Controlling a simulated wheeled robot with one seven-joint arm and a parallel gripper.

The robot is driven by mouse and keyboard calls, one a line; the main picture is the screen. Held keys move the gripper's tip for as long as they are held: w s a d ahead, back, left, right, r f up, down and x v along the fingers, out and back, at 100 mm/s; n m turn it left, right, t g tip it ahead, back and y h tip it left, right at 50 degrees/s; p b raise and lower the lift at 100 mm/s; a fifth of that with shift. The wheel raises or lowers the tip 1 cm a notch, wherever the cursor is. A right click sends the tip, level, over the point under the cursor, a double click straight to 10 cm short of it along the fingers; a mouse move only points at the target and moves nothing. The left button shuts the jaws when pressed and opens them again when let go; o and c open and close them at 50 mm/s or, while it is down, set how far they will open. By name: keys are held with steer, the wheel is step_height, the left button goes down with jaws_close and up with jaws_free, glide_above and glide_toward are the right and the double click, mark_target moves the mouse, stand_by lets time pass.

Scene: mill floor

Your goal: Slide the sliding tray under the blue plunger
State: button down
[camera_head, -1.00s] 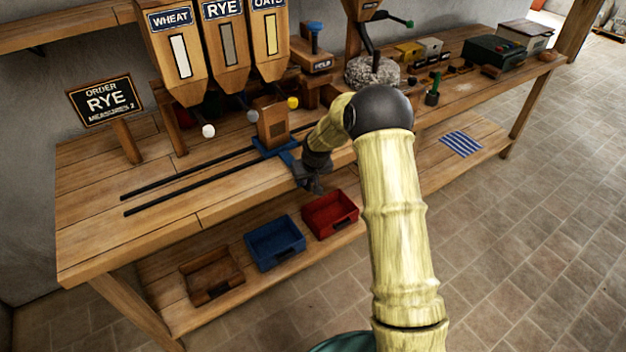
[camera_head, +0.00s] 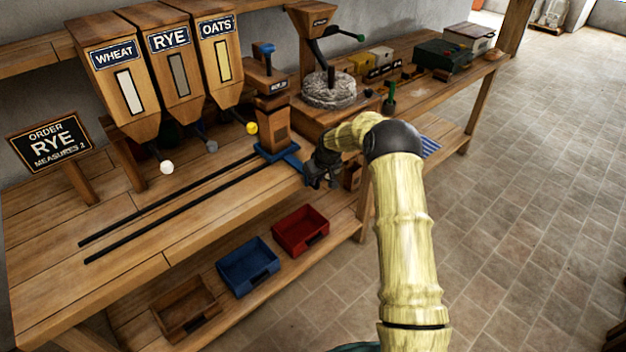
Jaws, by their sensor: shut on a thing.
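The sliding tray (camera_head: 290,157) is blue and sits at the right end of two dark rails on the bench. A wooden box (camera_head: 276,120) stands upright on it. The blue plunger (camera_head: 264,47) tops a wooden post unit just behind and above the box; the box hides the lower part of that unit. I cannot tell whether the box is exactly in line below the plunger. My gripper (camera_head: 318,174) is at the tray's front right side, shut on the tray's front part; the fingertips are dark and partly hidden.
Wheat, rye and oats hoppers (camera_head: 172,70) with knobs stand behind the rails. A sign (camera_head: 52,147) reads rye, measures 2. A stone mill (camera_head: 329,90) stands right of the plunger. Red (camera_head: 300,231) and blue (camera_head: 248,266) bins sit on the lower shelf. The rails' left part is clear.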

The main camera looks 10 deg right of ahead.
steer(key=shift+w+d+r, duration=0.1)
steer(key=shift+w+r, duration=0.2)
steer(key=c, duration=1.4)
jaws_free()
steer(key=shift+f, duration=0.15)
steer(key=shift+c, duration=0.2)
steer(key=shift+d, duration=0.2)
steer(key=shift+s+a+r, duration=0.1)
steer(key=shift+s+r, duration=0.1)
steer(key=b+v, duration=0.1)
steer(key=v, duration=1.6)
steer(key=shift+b, duration=0.4)
steer(key=shift+f, duration=0.1)
